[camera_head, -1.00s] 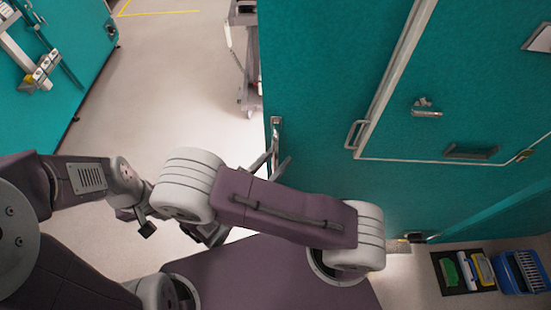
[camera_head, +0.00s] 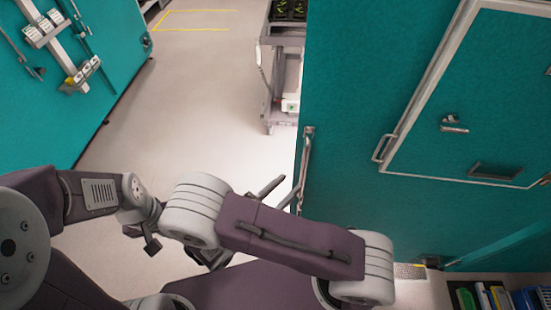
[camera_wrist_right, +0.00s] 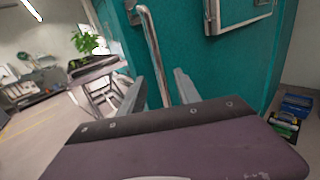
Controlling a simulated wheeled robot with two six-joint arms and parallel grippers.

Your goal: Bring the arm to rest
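My right gripper (camera_head: 282,192) is open, its two grey fingers apart beside the teal chamber's edge. It also shows in the right wrist view (camera_wrist_right: 160,88), with a vertical metal door handle (camera_wrist_right: 153,45) seen between the fingers. The handle (camera_head: 306,160) is on the teal chamber (camera_head: 350,90); the fingers are not closed on it, and I cannot tell whether they touch it. My right arm is bent across the lower middle of the head view. My left arm comes in from the left, and its gripper (camera_head: 150,242) is small and partly hidden behind the arm links.
A grey trolley (camera_head: 285,38) with plants stands at the back beside the chamber. Another teal chamber (camera_head: 120,60) is at the left. Boxes and a blue crate (camera_head: 530,298) lie on the floor at lower right. Pale floor (camera_head: 190,90) between the chambers is clear.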

